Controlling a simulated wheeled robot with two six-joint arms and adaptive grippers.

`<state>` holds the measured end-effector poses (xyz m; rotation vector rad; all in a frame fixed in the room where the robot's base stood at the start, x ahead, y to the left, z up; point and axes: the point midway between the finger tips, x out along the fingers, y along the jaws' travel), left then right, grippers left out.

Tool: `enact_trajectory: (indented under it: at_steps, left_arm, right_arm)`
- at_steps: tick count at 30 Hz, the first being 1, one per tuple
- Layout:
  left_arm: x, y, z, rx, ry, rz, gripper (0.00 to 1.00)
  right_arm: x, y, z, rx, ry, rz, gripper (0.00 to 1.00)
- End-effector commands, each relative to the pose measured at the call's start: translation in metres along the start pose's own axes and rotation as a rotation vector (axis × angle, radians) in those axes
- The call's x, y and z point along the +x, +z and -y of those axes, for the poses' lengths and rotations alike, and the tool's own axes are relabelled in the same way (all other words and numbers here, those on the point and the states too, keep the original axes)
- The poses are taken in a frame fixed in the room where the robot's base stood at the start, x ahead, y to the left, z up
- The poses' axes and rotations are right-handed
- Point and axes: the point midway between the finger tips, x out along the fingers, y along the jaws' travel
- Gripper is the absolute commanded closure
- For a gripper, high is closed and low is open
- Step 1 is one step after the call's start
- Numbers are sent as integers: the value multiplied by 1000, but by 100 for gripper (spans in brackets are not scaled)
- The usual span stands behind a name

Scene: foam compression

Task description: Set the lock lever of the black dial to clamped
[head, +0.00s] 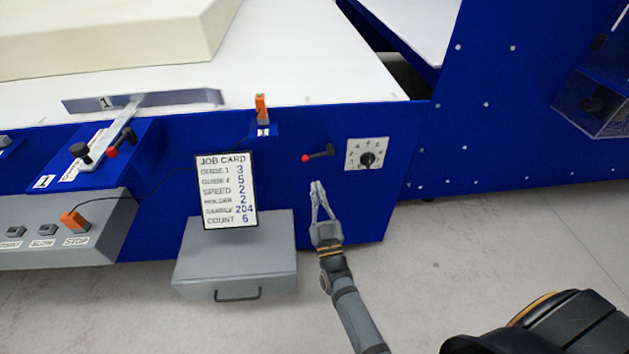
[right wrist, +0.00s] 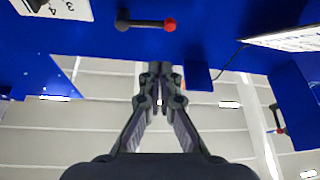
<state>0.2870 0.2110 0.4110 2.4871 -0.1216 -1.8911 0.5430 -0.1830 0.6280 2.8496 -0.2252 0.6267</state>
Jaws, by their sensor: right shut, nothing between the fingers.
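The black dial (head: 367,159) sits on a white numbered plate on the blue front panel. Left of it is the lock lever (head: 321,153), a short black bar with a red knob at its left end, lying nearly level and tilted slightly down toward the knob. My right gripper (head: 317,186) is shut and empty, just below the red knob and apparently apart from it. In the right wrist view the lever (right wrist: 145,24) lies level beyond the fingertips (right wrist: 160,70), and the dial (right wrist: 36,5) is cut off at the top left. My left gripper is not in view.
A job card (head: 226,190) stands on a grey box (head: 236,262) left of the gripper. An orange-tipped part (head: 261,108) sits at the table edge above. A numbered guide (head: 140,100) with another red-knobbed lever is further left.

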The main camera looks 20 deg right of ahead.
Motion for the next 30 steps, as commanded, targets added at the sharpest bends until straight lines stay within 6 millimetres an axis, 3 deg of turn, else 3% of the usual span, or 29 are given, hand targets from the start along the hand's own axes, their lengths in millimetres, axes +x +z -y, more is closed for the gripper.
enact_trajectory:
  at_steps: [6, 17, 20, 30]
  left_arm:
    - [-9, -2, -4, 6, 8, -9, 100]
    - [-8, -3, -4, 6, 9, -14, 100]
    - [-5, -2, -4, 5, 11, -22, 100]
    - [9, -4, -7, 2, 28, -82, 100]
  right_arm:
    - [5, -18, -7, -9, 40, -81, 100]
    - [12, -18, -7, -9, 38, -79, 100]
    - [26, -19, -8, -8, 39, -80, 100]
    - [98, -24, -10, -8, 38, -80, 100]
